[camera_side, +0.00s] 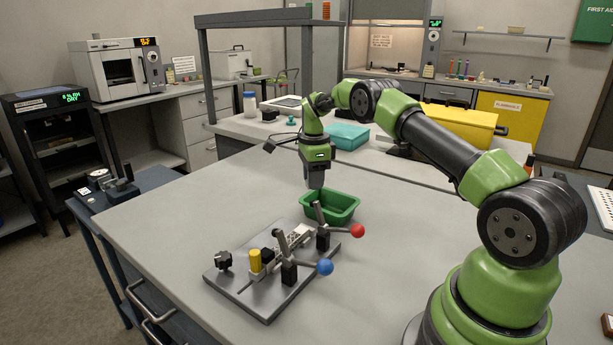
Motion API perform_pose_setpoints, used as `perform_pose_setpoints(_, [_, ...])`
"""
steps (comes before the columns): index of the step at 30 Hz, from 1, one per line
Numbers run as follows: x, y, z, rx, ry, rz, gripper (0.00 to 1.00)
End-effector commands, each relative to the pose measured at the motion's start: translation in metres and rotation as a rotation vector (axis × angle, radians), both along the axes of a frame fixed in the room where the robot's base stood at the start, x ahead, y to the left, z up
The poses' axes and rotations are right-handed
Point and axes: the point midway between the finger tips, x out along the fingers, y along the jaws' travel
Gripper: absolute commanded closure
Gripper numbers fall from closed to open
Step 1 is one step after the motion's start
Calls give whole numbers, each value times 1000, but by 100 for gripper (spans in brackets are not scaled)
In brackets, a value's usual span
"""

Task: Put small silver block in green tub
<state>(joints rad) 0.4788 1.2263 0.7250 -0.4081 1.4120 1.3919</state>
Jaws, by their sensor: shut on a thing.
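The green tub (343,213) sits on the grey worktable, just behind the metal fixture plate. My gripper (315,187) points straight down above the left back part of the tub. Its tips look level with or slightly above the rim; the exact height is hard to judge. It is shut on the small silver block, which is too small and dark between the fingers to make out clearly. The inside of the tub is partly hidden by its front wall and the fixture.
The fixture plate (233,287) carries a yellow cylinder (255,261), a pale lattice piece (291,243) and clamp levers with a red knob (358,230) and a blue knob (325,267). A teal box (347,137) and yellow case (459,125) stand behind. The table's left side is clear.

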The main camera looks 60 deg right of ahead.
Motion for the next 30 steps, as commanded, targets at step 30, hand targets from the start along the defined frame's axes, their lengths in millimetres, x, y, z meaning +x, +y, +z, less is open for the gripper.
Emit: perform_pose_setpoints(30, [-6, -33, -40, -1, -3, -870, 96])
